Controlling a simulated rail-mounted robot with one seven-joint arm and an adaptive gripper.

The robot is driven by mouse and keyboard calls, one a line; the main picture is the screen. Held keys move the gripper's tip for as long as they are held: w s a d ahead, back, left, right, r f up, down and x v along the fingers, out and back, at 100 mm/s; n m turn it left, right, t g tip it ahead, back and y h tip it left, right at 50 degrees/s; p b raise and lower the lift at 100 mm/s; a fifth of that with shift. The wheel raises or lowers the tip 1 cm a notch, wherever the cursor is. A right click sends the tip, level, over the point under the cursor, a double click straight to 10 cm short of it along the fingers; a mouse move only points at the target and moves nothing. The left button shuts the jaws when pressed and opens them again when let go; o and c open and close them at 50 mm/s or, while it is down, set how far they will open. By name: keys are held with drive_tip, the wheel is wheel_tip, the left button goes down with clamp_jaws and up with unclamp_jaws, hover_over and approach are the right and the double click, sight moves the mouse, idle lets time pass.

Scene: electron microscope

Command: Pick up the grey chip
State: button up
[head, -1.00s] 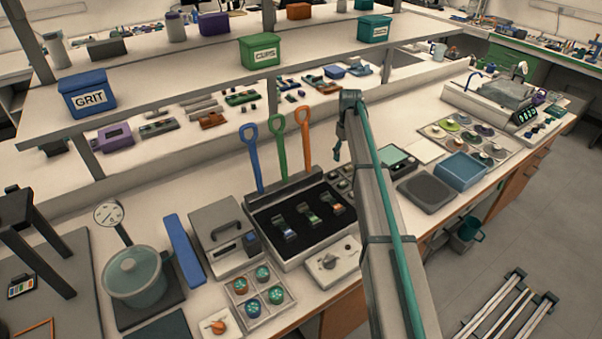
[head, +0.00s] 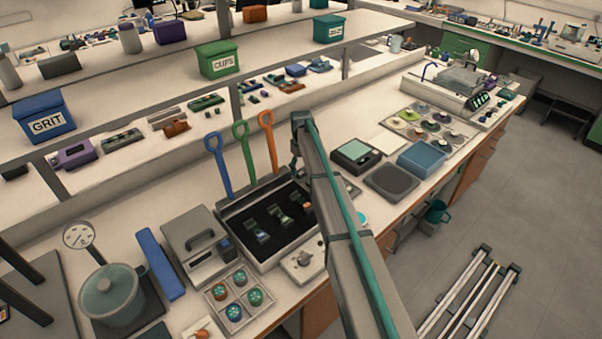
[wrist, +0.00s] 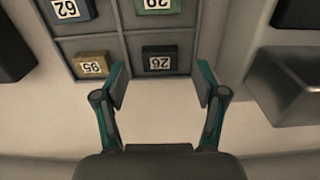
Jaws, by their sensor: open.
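In the wrist view, the grey chip (wrist: 159,59) is a dark grey block with a white number label that seems to read 26. It lies in the lower right compartment shown of a divided grey tray (wrist: 115,45). My gripper (wrist: 161,82) is open and empty. Its two teal-tipped fingers stand apart at the tray's near edge, left and right of the chip in the picture. I cannot tell its height above the tray. In the head view my arm shows, but the gripper and the grey chip cannot be made out.
A yellow-brown chip (wrist: 92,65), a blue chip (wrist: 70,9) and a green chip (wrist: 156,5) lie in neighbouring compartments. A grey box-like object (wrist: 292,85) is at the right.

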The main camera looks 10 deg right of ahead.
drive_tip(key=shift+f, duration=1.2)
drive_tip(key=c, duration=1.2)
drive_tip(key=shift+r, duration=0.15)
drive_tip(key=shift+r+b, duration=0.35)
drive_tip(key=shift+r, duration=0.15)
drive_tip(key=s+r+b, duration=0.1)
drive_tip(key=s+r, duration=0.3)
drive_tip(key=s+r+b, duration=0.2)
drive_tip(key=s+r, duration=0.2)
drive_tip(key=s, duration=0.1)
drive_tip(key=s+r+b, duration=0.2)
drive_tip(key=s+r, duration=0.1)
drive_tip(key=s, duration=0.2)
drive_tip(key=shift+d+r, duration=0.35)
drive_tip(key=shift+r, duration=0.05)
